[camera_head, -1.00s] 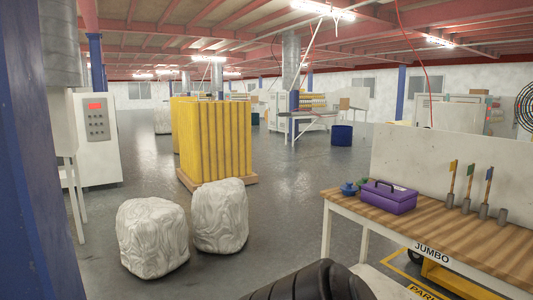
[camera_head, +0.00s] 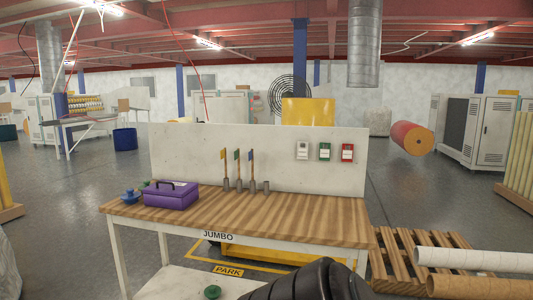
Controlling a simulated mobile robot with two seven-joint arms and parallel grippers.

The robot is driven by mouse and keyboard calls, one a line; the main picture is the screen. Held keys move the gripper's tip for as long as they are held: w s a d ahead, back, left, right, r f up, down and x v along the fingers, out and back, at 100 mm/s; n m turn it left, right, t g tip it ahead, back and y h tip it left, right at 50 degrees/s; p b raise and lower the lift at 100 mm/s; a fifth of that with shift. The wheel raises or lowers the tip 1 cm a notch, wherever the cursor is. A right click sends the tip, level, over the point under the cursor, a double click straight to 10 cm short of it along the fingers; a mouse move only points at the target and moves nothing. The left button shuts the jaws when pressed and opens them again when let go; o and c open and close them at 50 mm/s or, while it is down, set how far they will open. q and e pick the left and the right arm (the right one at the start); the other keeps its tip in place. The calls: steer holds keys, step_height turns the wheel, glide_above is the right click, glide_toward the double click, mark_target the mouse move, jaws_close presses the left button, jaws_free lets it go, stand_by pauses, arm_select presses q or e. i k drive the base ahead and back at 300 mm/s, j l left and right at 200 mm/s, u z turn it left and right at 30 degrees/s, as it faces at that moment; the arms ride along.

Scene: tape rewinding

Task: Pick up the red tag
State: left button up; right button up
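The red tag (camera_head: 347,153) is mounted on the white back panel (camera_head: 300,182) of the workbench, at the right end of a row of three. A green tag (camera_head: 325,152) and a white tag (camera_head: 303,150) hang to its left. The wooden bench top (camera_head: 290,222) is in front of the panel. A black part of my own arm shows at the bottom centre, well in front of the bench. I see no gripper fingers in this view.
A purple toolbox (camera_head: 171,195) and small blue and green items stand at the bench's left end. Several flagged holders (camera_head: 238,172) stand near the panel. Wooden pallets (camera_head: 410,258) and long rolls (camera_head: 470,260) lie to the right. The bench top's right half is clear.

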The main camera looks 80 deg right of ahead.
mark_target(348, 155)
steer(key=z, duration=3.15)
steer(key=i+l+u, duration=0.1)
steer(key=i+u, duration=0.2)
steer(key=i+l+u, duration=0.3)
steer(key=i, duration=0.2)
